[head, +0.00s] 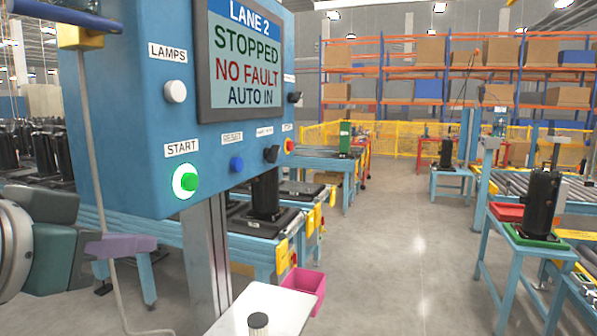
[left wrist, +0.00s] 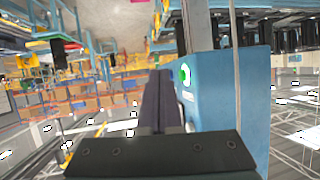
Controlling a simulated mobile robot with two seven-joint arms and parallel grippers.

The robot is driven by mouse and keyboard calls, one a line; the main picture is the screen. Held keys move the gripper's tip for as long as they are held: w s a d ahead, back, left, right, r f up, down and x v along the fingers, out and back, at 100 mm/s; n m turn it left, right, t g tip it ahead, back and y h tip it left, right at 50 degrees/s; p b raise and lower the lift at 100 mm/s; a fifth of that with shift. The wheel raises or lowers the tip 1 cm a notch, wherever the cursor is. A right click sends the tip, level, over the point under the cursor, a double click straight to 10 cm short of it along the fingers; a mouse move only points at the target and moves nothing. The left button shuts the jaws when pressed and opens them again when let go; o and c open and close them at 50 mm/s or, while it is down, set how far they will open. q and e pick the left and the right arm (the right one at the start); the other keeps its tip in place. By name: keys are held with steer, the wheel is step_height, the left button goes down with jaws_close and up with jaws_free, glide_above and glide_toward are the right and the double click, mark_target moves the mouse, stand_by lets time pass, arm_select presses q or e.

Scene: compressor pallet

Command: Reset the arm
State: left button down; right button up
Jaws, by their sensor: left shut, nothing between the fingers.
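My left gripper (head: 138,244) comes in from the left edge in the head view, below and to the left of the blue control panel (head: 130,110). Its purple fingers are shut and empty, apart from the green START button (head: 188,181). In the left wrist view the shut dark fingers (left wrist: 160,78) point past the blue panel (left wrist: 228,105), with the lit green button (left wrist: 185,74) just beyond to their right. My right gripper is in neither view.
The panel carries a screen (head: 243,62) reading "LANE 2 STOPPED NO FAULT AUTO IN", a blue RESET button (head: 236,163), a black knob (head: 271,154) and a red button (head: 290,146). A grey cable (head: 92,150) hangs beside my gripper. The aisle floor (head: 410,230) is clear.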

arm_select(q)
steer(key=s+a+f+g+y, duration=0.1)
steer(key=s+f+g, duration=0.3)
steer(key=s+f, duration=0.55)
steer(key=s+f+g, duration=0.5)
steer(key=s+f, duration=0.1)
steer(key=s, duration=0.7)
step_height(320, 180, up, 23)
steer(key=s+p, duration=0.2)
steer(key=p, duration=2.1)
steer(key=shift+a+y, duration=0.15)
steer(key=shift+y, duration=0.15)
steer(key=shift+r, duration=0.1)
